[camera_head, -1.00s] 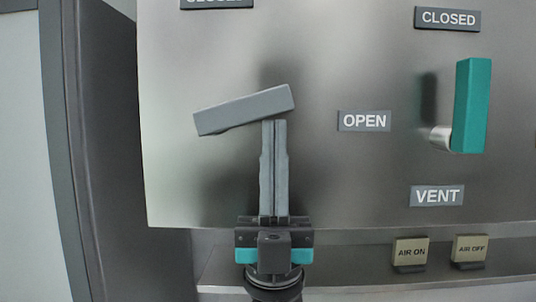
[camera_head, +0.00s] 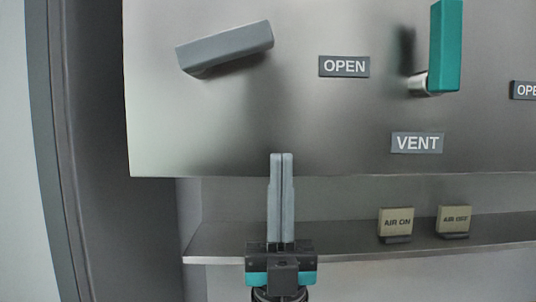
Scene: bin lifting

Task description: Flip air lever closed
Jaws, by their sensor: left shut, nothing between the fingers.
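The grey lever (camera_head: 225,47) is on the metal panel at the upper left, its right end tilted upward. The OPEN label (camera_head: 344,67) is to its right. My left gripper (camera_head: 281,155) points up with its fingers shut together and empty. Its tips are below and a little right of the grey lever, clearly apart from it, near the panel's lower edge. My right gripper is not in view.
A teal lever (camera_head: 446,47) stands upright on the panel (camera_head: 290,125), above the VENT label (camera_head: 417,143). Below is a ledge (camera_head: 340,245) with an AIR ON block (camera_head: 397,222) and an AIR OFF block (camera_head: 454,219). A dark frame is at left.

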